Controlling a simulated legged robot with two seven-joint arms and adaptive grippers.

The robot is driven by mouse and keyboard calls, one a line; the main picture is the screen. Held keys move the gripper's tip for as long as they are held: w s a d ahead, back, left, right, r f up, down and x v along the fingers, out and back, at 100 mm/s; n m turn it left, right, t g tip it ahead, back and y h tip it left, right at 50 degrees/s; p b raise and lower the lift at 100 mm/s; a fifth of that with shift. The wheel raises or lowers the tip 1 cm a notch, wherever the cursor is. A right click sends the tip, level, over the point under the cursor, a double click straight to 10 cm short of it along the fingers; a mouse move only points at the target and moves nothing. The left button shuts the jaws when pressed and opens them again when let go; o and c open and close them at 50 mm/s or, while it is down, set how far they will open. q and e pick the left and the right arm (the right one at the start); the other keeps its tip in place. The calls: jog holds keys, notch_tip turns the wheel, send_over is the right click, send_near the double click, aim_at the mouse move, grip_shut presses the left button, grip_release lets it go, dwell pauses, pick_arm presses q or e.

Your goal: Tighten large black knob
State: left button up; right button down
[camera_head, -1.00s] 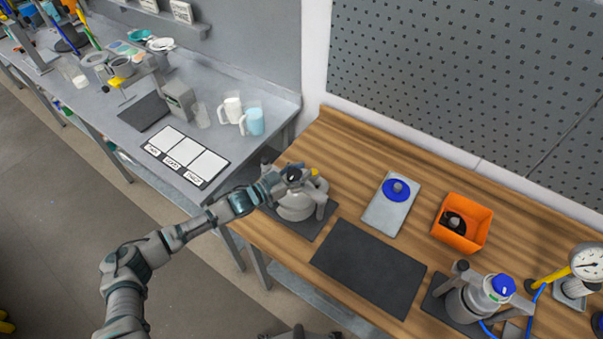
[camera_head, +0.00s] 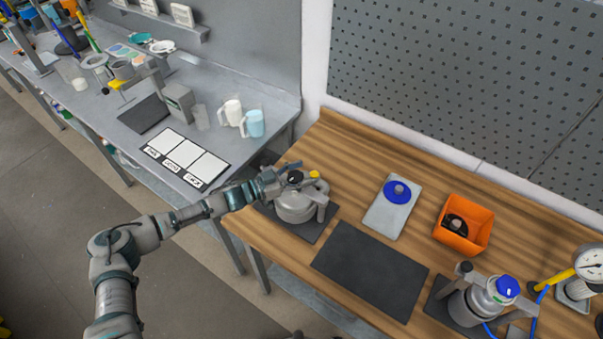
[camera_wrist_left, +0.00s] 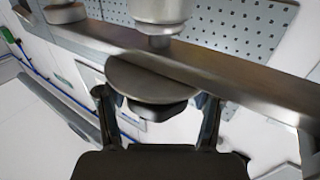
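A metal drum vessel (camera_head: 296,206) with a clamp-like frame stands on a dark mat at the left end of the wooden table. A black knob (camera_head: 295,177) shows at its top, close to my left gripper (camera_head: 284,177). In the left wrist view, the dark knob (camera_wrist_left: 160,110) sits against a round metal disc on a metal bar. My left gripper (camera_wrist_left: 156,98) is open there, with one finger on each side of the knob and visible gaps. Contact with the knob is not seen.
A blue-handled disc (camera_head: 397,191) lies on a grey plate. An orange bin (camera_head: 463,224) holds a black part. A second vessel with a blue cap (camera_head: 506,287) and a gauge (camera_head: 590,262) stand at the right. An empty dark mat (camera_head: 370,268) lies in the middle.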

pick_arm(q)
jog(key=shift+a, duration=0.3)
jog(key=v, duration=1.1)
jog(key=shift+s+a, duration=0.15)
jog(key=shift+a, duration=0.2)
jog(key=shift+d, duration=0.25)
jog(key=shift+f, duration=0.1)
